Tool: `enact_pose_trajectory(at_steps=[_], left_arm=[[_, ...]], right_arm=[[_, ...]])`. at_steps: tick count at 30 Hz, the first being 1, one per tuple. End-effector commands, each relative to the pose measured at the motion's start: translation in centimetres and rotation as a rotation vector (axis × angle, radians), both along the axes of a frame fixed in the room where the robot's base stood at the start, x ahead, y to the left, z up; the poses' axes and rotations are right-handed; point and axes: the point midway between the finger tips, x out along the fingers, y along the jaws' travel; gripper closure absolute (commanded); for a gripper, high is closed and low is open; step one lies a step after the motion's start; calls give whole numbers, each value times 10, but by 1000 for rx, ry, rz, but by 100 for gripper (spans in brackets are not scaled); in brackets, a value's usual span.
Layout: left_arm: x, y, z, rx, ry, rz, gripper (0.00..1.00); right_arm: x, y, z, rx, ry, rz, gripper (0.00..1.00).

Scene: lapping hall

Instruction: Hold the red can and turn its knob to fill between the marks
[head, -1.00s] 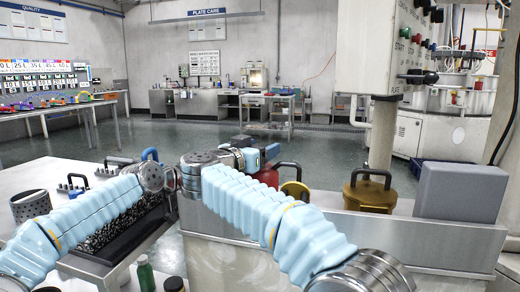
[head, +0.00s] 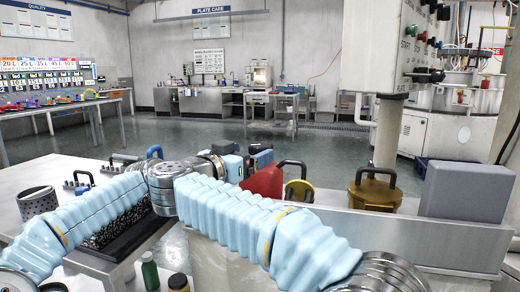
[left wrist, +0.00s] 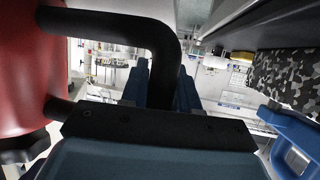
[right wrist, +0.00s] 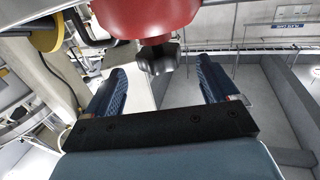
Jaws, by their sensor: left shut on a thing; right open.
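The red can (head: 265,183) shows tilted behind my arms in the head view, partly hidden. In the left wrist view its red body (left wrist: 22,70) fills the left side. My left gripper (left wrist: 160,88) is shut on the can's black handle (left wrist: 160,35). In the right wrist view the can's underside (right wrist: 150,15) is at the top, with the black knob (right wrist: 158,58) below it. The fill marks do not show.
A yellow can (head: 299,191) and a brass pot (head: 374,196) with black handles stand right of the red can. A grey block (head: 463,192) is farther right. A perforated cup (head: 37,203), a green bottle (head: 150,272) and a dark jar (head: 178,283) are at the left and front.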

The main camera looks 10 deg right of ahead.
Motion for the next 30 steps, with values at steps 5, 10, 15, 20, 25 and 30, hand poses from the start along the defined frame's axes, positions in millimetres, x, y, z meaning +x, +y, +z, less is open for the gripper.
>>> enact_pose_trajectory(at_steps=[5,10,15,20,25,30], left_arm=[[0,0,0,0,0,0,100],[0,0,0,0,0,0,100],[0,0,0,-1,-1,0,100],[0,0,0,-1,-1,0,100],[0,0,0,-1,-1,0,100],[0,0,0,-1,-1,0,100]], right_arm=[[-25,21,0,2,-1,1,13],[-35,28,0,2,0,-1,13],[-36,29,0,2,0,-1,13],[-36,29,0,2,0,-1,13],[-36,29,0,1,0,-1,13],[-36,29,0,1,0,-1,13]])
